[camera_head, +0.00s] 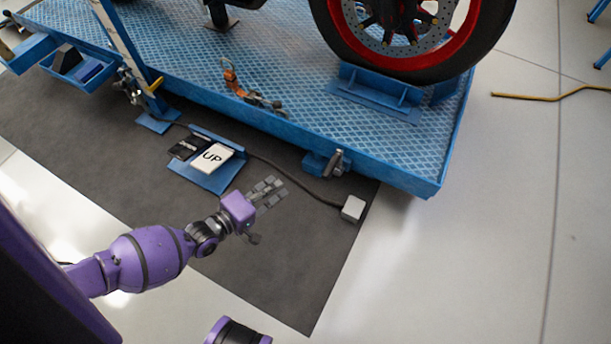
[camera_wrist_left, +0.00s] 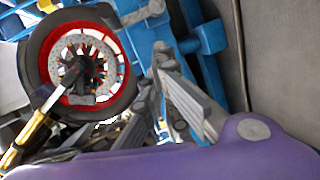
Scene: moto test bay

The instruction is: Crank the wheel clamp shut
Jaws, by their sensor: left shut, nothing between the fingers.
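The motorcycle's front wheel (camera_head: 410,25), with a black tyre and red rim, stands at the blue wheel clamp (camera_head: 378,92) on the lift platform. A small grey crank handle (camera_head: 336,163) sits on a blue block at the platform's front edge. My left gripper (camera_head: 271,189) is shut and empty, low in front of the platform, left of the crank and apart from it. In the left wrist view the gripper fingers (camera_wrist_left: 165,75) fill the middle, with the front wheel (camera_wrist_left: 80,65) behind at upper left. My right gripper is not in view.
The blue diamond-plate platform (camera_head: 290,65) spans the back. A blue pedal plate with a white "UP" pad (camera_head: 217,158) lies on the dark mat (camera_head: 270,270). A cable runs to a small grey box (camera_head: 353,208). An orange strap (camera_head: 232,80) lies on the platform.

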